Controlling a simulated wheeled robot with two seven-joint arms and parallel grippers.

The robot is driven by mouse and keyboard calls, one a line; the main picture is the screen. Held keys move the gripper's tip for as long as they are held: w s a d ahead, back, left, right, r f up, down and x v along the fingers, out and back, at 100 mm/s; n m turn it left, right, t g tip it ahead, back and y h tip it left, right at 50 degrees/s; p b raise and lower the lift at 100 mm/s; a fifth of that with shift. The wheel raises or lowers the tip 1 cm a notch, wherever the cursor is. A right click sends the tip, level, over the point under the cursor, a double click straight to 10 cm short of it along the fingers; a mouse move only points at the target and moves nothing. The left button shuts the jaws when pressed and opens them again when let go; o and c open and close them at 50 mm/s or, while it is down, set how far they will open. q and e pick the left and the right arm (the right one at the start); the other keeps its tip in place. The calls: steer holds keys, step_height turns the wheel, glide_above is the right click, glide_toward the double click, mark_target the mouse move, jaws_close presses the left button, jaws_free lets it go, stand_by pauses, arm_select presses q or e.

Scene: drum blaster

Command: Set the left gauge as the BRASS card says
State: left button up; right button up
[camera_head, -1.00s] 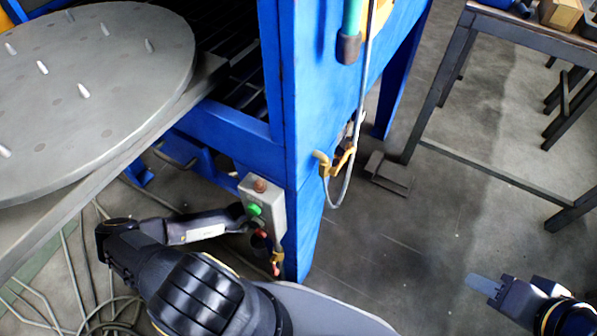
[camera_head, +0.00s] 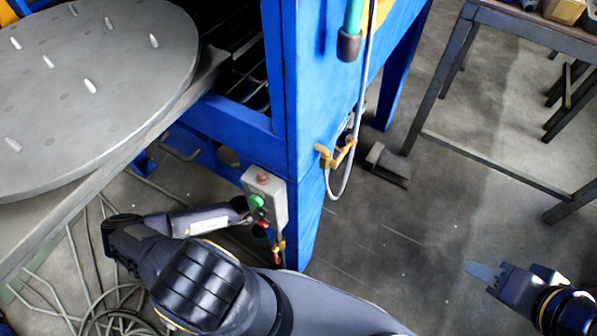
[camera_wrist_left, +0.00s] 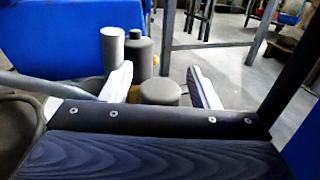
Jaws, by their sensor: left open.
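No gauge and no BRASS card can be made out in any view. My left gripper (camera_wrist_left: 163,82) is open in the left wrist view, with its two pale fingers apart. A round grey cap-like thing (camera_wrist_left: 160,92) shows between the fingers, with two grey bottle-like cylinders (camera_wrist_left: 113,48) (camera_wrist_left: 140,55) behind the left finger. Nothing is clearly held. In the head view my left forearm reaches toward the blue machine's corner post; its gripper cannot be made out there. My right gripper (camera_head: 482,272) is at the lower right over bare floor; its finger gap cannot be judged.
The blue machine post (camera_head: 305,130) carries a grey control box (camera_head: 267,197) with a green button (camera_head: 257,201) and a yellow hook (camera_head: 336,154) with a hose. A pegged round table (camera_head: 70,110) fills the upper left. A workbench (camera_head: 530,25) stands upper right.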

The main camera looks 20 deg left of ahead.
arm_select(q)
steer(key=p+v, duration=0.1)
steer(key=v, duration=0.6)
steer(key=shift+s+a, duration=0.15)
steer(key=shift+s, duration=0.1)
steer(key=shift+f, duration=0.1)
